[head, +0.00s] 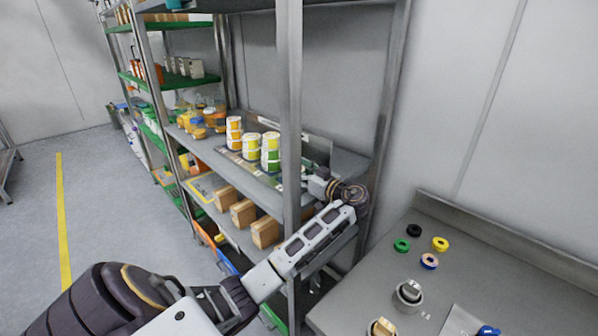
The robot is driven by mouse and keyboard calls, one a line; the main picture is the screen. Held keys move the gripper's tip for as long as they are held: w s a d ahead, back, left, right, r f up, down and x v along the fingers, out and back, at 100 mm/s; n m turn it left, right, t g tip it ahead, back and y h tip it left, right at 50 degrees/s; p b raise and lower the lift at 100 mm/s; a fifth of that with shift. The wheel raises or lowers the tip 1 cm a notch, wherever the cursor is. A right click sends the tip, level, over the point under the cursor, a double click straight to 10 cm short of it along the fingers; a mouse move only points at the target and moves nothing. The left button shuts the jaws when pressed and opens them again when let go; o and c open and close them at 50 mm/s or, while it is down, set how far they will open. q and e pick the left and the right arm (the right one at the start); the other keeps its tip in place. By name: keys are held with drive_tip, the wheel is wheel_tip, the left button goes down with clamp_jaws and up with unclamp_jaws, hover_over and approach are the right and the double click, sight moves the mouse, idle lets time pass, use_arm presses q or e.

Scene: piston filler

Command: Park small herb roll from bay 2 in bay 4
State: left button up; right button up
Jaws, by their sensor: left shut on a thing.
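Stacks of short rolls stand in a row in a tray (237,159) on the middle shelf: one white and orange stack (234,132), one white and yellow-green stack (251,146), and one yellow over green stack (270,152). My left arm reaches in from the lower left. My left gripper (309,183) is low over the shelf, just right of the front post, pointing left toward the green stack. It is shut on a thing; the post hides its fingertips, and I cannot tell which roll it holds. Bay numbers are not readable. My right gripper is not in view.
The upright front post (289,95) stands between the rolls and my left wrist. Several brown boxes (243,213) sit on the shelf below. Yellow-orange containers (204,120) stand left of the rolls. A grey bench (365,285) with small coloured rings is at the right.

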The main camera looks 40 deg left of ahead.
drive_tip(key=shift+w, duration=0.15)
use_arm(q)
drive_tip(key=o, duration=0.9)
drive_tip(key=shift+f, duration=0.1)
drive_tip(key=shift+o, duration=0.9)
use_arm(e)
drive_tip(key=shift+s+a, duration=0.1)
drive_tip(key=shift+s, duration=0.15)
use_arm(q)
drive_tip(key=shift+d, duration=0.1)
drive_tip(key=d, duration=0.6)
drive_tip(key=shift+s+b, duration=0.25)
drive_tip(key=shift+b, duration=0.1)
drive_tip(key=shift+d, duration=0.55)
drive_tip(key=shift+s+d, duration=0.1)
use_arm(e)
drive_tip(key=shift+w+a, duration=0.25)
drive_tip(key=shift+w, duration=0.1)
